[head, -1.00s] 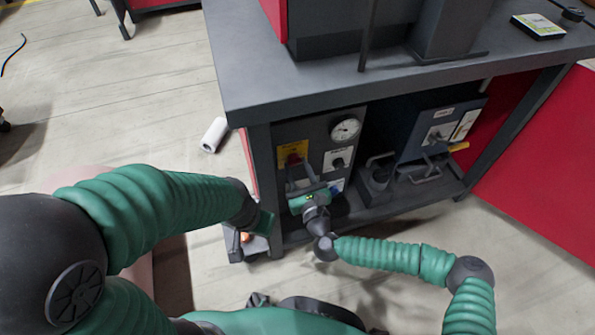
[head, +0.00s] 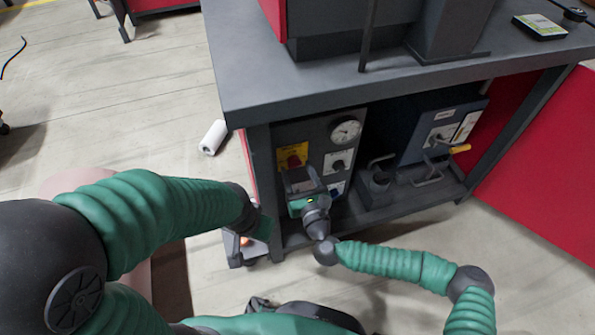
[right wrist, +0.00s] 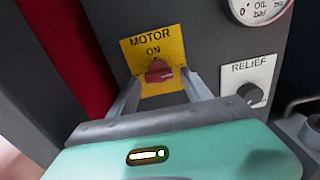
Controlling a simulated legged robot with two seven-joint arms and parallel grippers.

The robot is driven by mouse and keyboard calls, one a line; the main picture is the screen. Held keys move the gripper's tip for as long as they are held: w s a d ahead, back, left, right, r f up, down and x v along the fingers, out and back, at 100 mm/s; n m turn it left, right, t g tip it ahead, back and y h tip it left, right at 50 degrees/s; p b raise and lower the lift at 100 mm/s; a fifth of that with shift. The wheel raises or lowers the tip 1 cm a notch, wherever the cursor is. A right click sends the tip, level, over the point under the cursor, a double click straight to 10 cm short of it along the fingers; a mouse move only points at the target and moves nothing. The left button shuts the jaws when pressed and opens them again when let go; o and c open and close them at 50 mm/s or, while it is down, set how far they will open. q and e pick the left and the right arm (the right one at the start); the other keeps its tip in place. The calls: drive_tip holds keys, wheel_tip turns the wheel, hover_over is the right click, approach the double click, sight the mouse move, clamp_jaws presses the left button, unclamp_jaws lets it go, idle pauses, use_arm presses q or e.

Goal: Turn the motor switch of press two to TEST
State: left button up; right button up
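The motor switch is a red knob (right wrist: 158,71) on a yellow plate (right wrist: 142,48) marked MOTOR, with ON above the knob. Its handle lies nearly level in the picture; any TEST mark cannot be made out. In the head view the yellow plate (head: 287,151) sits at the upper left of the grey panel under the bench. My right gripper (right wrist: 162,80) is open, its two fingers on either side of the knob's lower part; contact cannot be told. It also shows just below the plate in the head view (head: 297,172). My left gripper (head: 262,226) is by the bench's left leg, its fingers unclear.
A RELIEF knob (right wrist: 250,94) and an oil gauge (right wrist: 262,8) are right of the switch. A blue box (head: 420,139) with a yellow-tipped lever stands farther right on the shelf (head: 408,207). The bench top (head: 245,75) overhangs the panel. A white roll (head: 213,137) lies on the floor.

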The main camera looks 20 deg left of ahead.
drive_tip(key=shift+r, duration=0.15)
drive_tip(key=p+v, duration=0.6)
drive_tip(key=v, duration=1.1)
drive_tip(key=shift+a+f, duration=0.1)
drive_tip(key=shift+f, duration=0.1)
